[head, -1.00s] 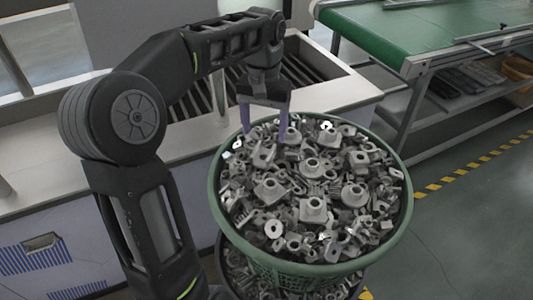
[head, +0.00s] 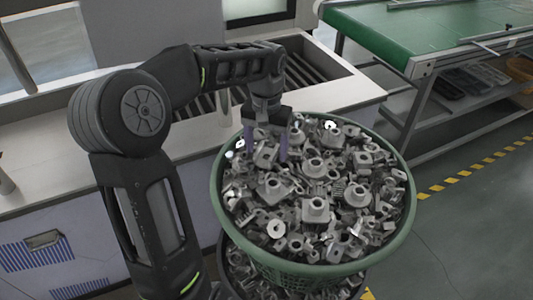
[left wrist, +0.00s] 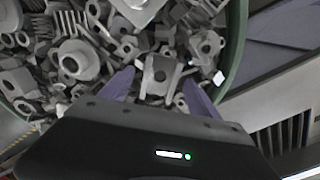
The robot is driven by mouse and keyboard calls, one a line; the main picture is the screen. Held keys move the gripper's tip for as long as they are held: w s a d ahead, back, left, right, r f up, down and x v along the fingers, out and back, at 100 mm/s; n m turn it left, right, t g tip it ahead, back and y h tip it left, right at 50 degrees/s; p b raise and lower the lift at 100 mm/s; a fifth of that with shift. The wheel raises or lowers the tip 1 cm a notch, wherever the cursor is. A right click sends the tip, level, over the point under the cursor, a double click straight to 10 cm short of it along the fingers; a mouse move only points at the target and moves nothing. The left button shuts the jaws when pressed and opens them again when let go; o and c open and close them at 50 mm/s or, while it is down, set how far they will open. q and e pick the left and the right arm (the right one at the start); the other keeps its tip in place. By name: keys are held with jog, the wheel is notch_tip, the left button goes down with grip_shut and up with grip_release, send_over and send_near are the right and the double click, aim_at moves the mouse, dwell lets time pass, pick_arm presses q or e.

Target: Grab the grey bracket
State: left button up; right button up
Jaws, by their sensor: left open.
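A green basket (head: 408,205) is heaped with grey metal parts. A grey bracket (head: 265,158) with a hole lies at the basket's back left; it also shows in the left wrist view (left wrist: 159,76). My left gripper (head: 267,152) points down over it, open, its two purple fingers on either side of the bracket. In the left wrist view my gripper (left wrist: 158,88) shows a gap between each finger and the bracket. My right gripper does not show.
Other grey parts crowd closely around the bracket, including a flanged piece (left wrist: 80,60). The basket rim passes close behind my gripper. A sink-like tank (head: 330,88) stands behind, and a green-topped table (head: 420,30) at the back right.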

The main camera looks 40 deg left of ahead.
pick_arm(q)
jog(key=shift+f, duration=0.5)
jog(key=shift+c, duration=0.4)
grip_shut()
dwell(0.4)
